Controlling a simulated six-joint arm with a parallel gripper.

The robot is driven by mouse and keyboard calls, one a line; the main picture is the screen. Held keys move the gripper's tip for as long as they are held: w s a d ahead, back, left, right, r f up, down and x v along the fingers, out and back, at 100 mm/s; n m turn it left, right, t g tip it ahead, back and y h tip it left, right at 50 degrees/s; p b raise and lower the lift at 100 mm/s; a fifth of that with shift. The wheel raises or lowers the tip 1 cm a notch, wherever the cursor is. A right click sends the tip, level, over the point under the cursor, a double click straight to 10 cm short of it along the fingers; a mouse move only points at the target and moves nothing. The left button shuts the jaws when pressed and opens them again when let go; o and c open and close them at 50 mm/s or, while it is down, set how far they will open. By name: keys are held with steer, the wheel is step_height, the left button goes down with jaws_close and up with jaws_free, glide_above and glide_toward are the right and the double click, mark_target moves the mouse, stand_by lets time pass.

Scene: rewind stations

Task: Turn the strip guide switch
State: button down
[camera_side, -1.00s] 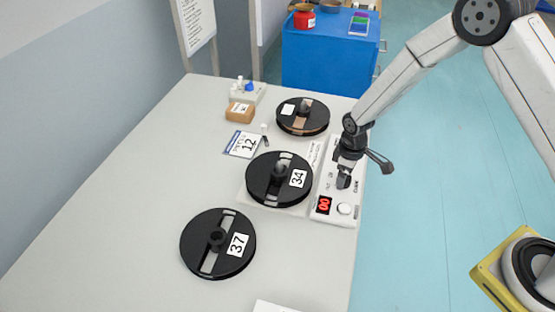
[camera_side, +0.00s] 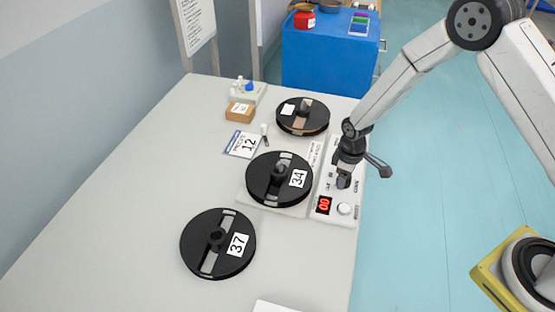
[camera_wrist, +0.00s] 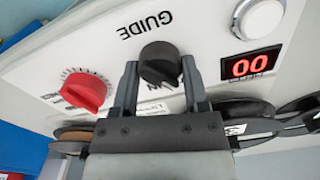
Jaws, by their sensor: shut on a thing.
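The strip guide switch is a black knob (camera_wrist: 160,56) on a white panel, below the printed word GUIDE, which appears upside down in the wrist view. My gripper (camera_wrist: 159,64) has one finger on each side of the knob and is shut on it. In the side view my gripper (camera_side: 343,181) reaches down onto the white control panel (camera_side: 333,214) and hides the knob. The knob's exact pointing direction is hard to tell.
A red knob (camera_wrist: 86,90) with a dial scale, a white round button (camera_wrist: 260,16) and a red display (camera_wrist: 251,66) reading 00 share the panel. Reel 34 (camera_side: 262,190) stands beside it, reel 37 (camera_side: 196,245) nearer. A brown-wound reel (camera_side: 302,126) sits behind.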

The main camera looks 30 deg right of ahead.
steer(key=shift+m, duration=0.3)
steer(key=m, duration=1.1)
steer(key=shift+s, duration=0.1)
steer(key=shift+m, duration=0.3)
steer(key=shift+c, duration=0.5)
jaws_free()
steer(key=shift+r, duration=0.1)
steer(key=shift+r, duration=3.8)
